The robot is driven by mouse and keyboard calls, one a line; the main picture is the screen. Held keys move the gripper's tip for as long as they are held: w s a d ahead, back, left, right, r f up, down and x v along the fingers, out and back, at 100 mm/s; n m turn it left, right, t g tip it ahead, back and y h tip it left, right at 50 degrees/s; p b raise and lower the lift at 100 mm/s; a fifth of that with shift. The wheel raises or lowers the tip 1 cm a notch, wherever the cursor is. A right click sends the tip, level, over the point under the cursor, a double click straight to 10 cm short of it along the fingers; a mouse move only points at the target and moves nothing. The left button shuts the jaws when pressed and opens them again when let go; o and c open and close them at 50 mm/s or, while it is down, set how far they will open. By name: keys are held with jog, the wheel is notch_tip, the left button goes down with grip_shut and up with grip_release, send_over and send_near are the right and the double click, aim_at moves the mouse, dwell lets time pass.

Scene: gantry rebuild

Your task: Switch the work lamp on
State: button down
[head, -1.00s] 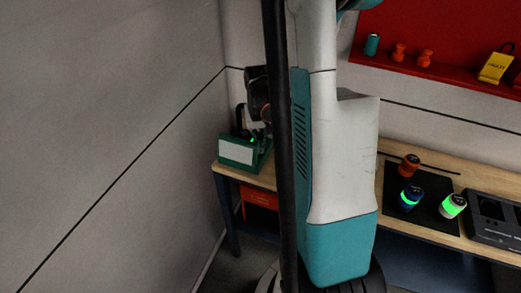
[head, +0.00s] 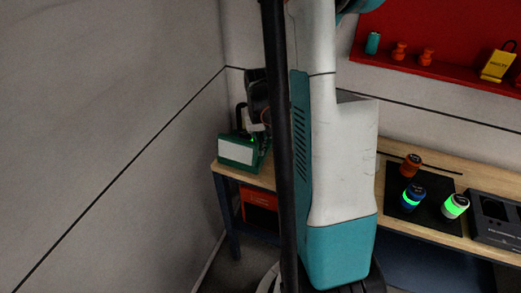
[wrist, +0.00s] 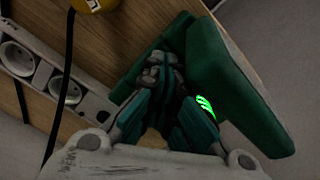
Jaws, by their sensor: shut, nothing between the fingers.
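A green box-shaped unit with a white front panel (head: 236,151) stands on the left end of the wooden bench; I take it for the work lamp, though its upper part is hard to make out. In the wrist view its dark green body (wrist: 225,85) fills the upper right. A bright green glow (wrist: 205,107) shows beside it, partly hidden by a finger. My gripper (wrist: 160,68) is shut and empty, its fingertips close beside the green body; I cannot tell whether they touch. In the head view my column and arm hide much of this spot.
A socket strip (wrist: 64,89) and a dark cable (wrist: 70,60) lie left of my gripper, with a yellow object (wrist: 95,4) above. On the bench to the right are several canisters, including a blue one (head: 412,198), and a dark tray (head: 497,215). A grey wall closes the left side.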

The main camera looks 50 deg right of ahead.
jog(key=shift+r+p, duration=2.25)
jog(key=shift+r, duration=1.2)
